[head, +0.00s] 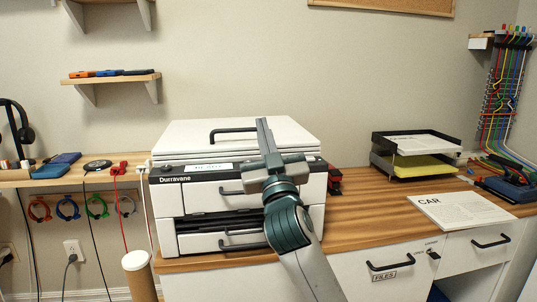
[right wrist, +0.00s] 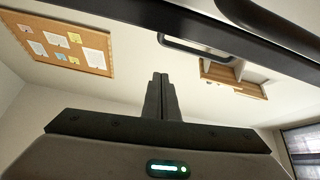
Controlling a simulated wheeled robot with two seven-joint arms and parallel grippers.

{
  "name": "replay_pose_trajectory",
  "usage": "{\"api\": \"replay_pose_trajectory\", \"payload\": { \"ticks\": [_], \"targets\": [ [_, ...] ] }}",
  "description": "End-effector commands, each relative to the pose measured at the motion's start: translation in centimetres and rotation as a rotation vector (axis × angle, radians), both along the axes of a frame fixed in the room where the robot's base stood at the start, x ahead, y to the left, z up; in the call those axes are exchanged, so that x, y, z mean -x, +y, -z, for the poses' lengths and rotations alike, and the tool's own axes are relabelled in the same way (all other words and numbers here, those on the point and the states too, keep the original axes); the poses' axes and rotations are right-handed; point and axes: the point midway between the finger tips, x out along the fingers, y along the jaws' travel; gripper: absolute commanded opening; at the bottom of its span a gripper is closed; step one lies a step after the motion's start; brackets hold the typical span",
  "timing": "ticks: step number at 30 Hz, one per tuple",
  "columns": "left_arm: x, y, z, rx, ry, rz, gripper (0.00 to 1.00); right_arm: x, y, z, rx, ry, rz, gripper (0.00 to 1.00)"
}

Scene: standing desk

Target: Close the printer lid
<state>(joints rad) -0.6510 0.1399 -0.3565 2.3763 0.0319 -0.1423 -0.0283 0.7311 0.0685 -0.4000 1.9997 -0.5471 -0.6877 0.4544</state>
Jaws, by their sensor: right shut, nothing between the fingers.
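The white printer (head: 171,205) stands on the wooden desk. Its white lid (head: 190,135) lies about flat across the top, with a black handle on it; whether a small gap is left under its front edge I cannot tell. My right gripper (head: 263,122) reaches over the printer's front, its shut, empty fingers over the lid and pointing to the back; contact is unclear. In the right wrist view the shut fingers (right wrist: 161,76) show below a dark bar that I cannot identify for sure. My left gripper is not in view.
A two-level paper tray (head: 417,143) and a booklet (head: 462,210) are on the desk to the right. A red object (head: 335,181) sits just right of the printer. Coloured cables hang at far right. Bare desk (head: 365,215) lies between printer and booklet.

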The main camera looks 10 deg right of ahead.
Motion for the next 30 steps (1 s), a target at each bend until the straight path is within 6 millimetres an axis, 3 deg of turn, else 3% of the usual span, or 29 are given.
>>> {"api": "replay_pose_trajectory", "payload": {
  "ticks": [6,12,30],
  "targets": [
    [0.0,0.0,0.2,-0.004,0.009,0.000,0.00,3.1,-0.2,2.4,-0.002,0.000,0.000,0.00],
    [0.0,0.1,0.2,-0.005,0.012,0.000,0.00,4.9,-0.3,3.8,-0.001,0.000,0.000,0.00],
    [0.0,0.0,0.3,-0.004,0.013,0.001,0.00,5.6,-0.4,4.2,0.000,-0.002,0.001,0.00]
  ]
}}
